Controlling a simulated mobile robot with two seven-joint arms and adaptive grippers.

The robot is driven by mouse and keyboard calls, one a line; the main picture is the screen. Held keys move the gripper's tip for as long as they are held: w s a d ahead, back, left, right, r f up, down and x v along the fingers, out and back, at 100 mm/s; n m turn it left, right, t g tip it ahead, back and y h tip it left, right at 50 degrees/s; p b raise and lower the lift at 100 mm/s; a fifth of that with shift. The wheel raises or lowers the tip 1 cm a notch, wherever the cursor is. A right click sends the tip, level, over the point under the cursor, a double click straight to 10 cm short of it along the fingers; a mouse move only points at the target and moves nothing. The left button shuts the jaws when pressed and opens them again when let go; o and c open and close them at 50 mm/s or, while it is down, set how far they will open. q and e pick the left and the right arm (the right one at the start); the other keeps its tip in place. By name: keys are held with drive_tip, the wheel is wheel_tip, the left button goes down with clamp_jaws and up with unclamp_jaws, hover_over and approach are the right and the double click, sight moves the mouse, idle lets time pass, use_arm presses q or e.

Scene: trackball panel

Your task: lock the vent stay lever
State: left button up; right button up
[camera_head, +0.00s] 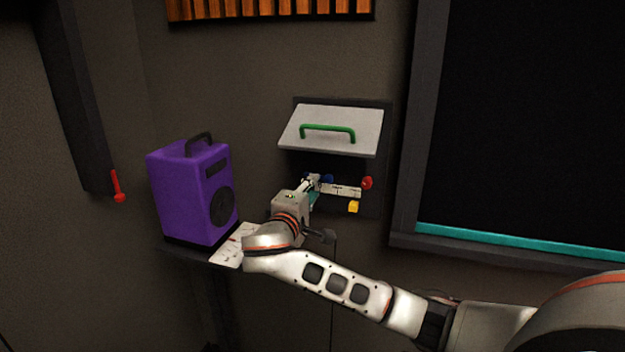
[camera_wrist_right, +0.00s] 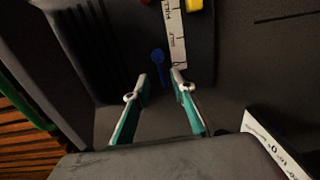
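Which part is the vent stay lever, the frames do not plainly tell. In the head view, a recess under a raised light flap (camera_head: 332,117) with a green handle (camera_head: 328,131) holds a blue part (camera_head: 327,178), a red knob (camera_head: 367,183) and a yellow block (camera_head: 353,207) around a white labelled strip (camera_head: 346,191). My right gripper (camera_head: 313,184) reaches to the left side of this recess. In the right wrist view, my right gripper (camera_wrist_right: 159,77) is open and empty, its teal fingers apart. The blue round-ended part (camera_wrist_right: 158,57) shows just beyond the gap. My left gripper is out of view.
A red lever (camera_head: 117,186) hangs on a dark frame at the left. A purple speaker (camera_head: 192,190) stands on a shelf left of my right arm. A white labelled sheet (camera_head: 231,247) lies beside it. A dark window with a teal sill (camera_head: 510,243) is at right.

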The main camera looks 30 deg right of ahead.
drive_tip(key=x, duration=0.6)
drive_tip(key=shift+p, duration=0.3)
drive_tip(key=shift+d+f, duration=0.1)
clamp_jaws()
